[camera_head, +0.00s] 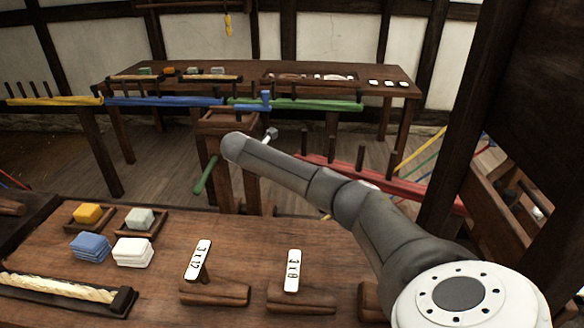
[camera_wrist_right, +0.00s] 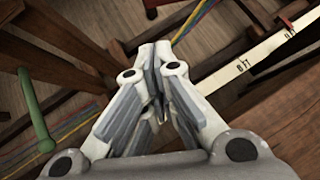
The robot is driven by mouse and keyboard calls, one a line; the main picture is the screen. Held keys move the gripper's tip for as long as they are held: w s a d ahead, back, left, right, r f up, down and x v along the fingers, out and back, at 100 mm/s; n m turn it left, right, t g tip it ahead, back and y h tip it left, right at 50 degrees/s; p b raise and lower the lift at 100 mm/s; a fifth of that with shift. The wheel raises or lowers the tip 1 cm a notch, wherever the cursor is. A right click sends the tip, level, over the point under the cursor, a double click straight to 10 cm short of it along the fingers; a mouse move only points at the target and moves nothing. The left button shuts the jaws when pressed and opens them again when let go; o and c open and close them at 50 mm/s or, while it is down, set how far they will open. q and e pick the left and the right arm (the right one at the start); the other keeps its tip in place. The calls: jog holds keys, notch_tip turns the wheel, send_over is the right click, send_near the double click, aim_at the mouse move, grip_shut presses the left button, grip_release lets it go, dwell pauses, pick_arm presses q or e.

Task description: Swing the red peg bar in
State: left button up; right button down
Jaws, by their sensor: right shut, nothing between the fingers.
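The red peg bar (camera_head: 418,190) stands at a slant right of centre in the head view, with dark upright pegs on it. My right arm crosses in front of it and hides part of its lower side. It is out of line with the yellow bar (camera_head: 55,101), blue bar (camera_head: 165,101) and green bar (camera_head: 310,104), which form a row. My right gripper (camera_wrist_right: 157,62) is shut and empty in the right wrist view, above the floor and coloured ropes. In the head view I cannot make out its fingers. My left gripper is in neither view.
A green handle (camera_head: 205,176) sticks out beside the wooden stand, left of my arm. The near bench (camera_head: 150,295) holds blocks, cards and a rope tray. A dark post (camera_head: 462,110) stands at right. A marked pale strip (camera_wrist_right: 250,60) crosses the wrist view.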

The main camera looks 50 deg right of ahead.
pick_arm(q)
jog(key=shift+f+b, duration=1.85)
pick_arm(e)
jog(key=d+r+x, duration=0.1)
jog(key=r+x, duration=0.1)
jog(key=x, duration=1)
jog(key=shift+w+d+f, duration=0.3)
jog(key=shift+w+d, duration=0.05)
jog(key=shift+d, duration=0.3)
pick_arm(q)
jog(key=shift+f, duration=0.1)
